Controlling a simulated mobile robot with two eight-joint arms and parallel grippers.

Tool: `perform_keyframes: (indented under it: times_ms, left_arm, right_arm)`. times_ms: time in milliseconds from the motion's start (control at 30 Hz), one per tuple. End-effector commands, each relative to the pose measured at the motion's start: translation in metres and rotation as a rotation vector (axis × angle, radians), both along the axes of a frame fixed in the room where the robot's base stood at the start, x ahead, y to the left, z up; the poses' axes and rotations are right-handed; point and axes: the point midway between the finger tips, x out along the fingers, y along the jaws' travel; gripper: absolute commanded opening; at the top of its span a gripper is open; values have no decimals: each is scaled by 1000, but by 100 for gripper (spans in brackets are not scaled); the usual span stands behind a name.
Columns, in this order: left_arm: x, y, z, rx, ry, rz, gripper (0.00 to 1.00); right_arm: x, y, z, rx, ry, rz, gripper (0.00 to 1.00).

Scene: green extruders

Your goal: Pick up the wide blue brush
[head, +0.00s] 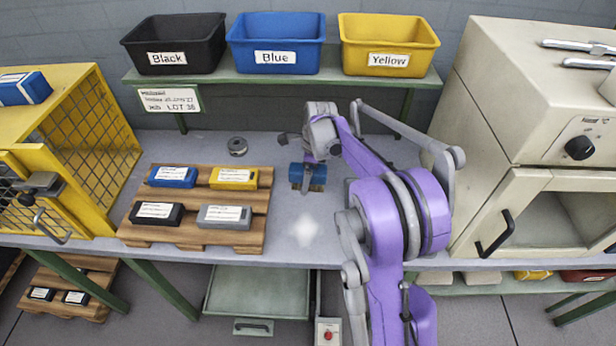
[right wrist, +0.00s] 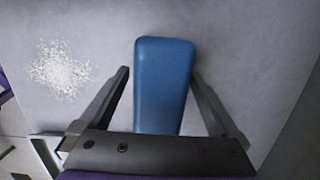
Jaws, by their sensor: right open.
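The wide blue brush (head: 318,173) is on the grey table, with tan bristles showing at its lower edge in the head view. Its blue body (right wrist: 163,80) fills the middle of the right wrist view. My right gripper (head: 308,180) is over the brush. In the right wrist view its two open fingers (right wrist: 160,75) stand on either side of the blue body, with a small gap at the left finger and the right finger very close to the brush. My left gripper is not in view.
White powder (head: 305,232) lies in front of the brush. Black, blue (head: 275,42) and yellow bins stand on a rear shelf. A cream oven (head: 540,140) is at right.

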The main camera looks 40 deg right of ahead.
Motion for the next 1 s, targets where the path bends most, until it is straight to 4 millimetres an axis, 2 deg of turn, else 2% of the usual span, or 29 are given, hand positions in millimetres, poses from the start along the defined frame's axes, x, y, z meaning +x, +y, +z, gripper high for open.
perform_keyframes:
  times_ms: [567, 1000]
  left_arm:
    - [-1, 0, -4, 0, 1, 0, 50]
    - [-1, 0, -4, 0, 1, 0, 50]
  right_arm:
    - [0, 0, -4, 0, 0, 0, 98]
    - [0, 0, -4, 0, 0, 0, 18]
